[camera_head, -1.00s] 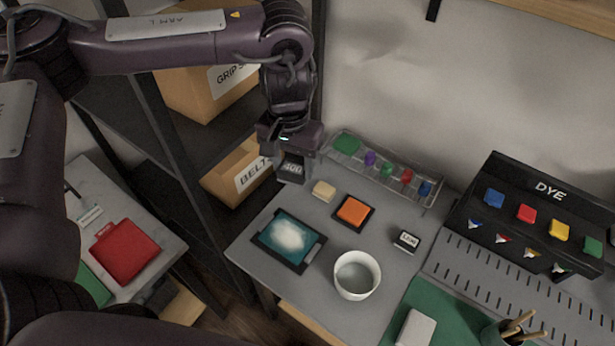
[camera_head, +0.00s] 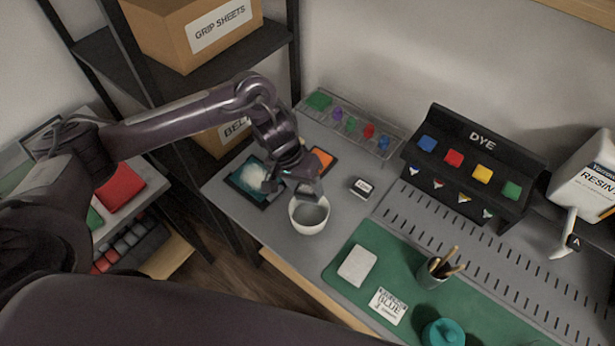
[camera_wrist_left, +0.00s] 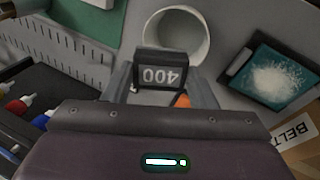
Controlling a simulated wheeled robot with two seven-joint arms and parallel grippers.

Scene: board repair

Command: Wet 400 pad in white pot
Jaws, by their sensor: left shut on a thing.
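My left gripper (camera_head: 294,186) is shut on the dark pad marked 400, which shows clearly between the fingers in the left wrist view (camera_wrist_left: 160,72). The white pot (camera_head: 309,222) stands upright on the grey bench, and the gripper hangs at its back rim. In the left wrist view the pot (camera_wrist_left: 178,22) lies just beyond the pad, its mouth partly covered by it. I cannot tell whether the pad touches the pot. My right gripper is not in view.
A small labelled block (camera_head: 362,188) is right of the pot. A green mat (camera_head: 345,288) holds a white block (camera_head: 357,265) and a brush cup (camera_head: 432,274). The dye rack (camera_head: 468,165) stands at right.

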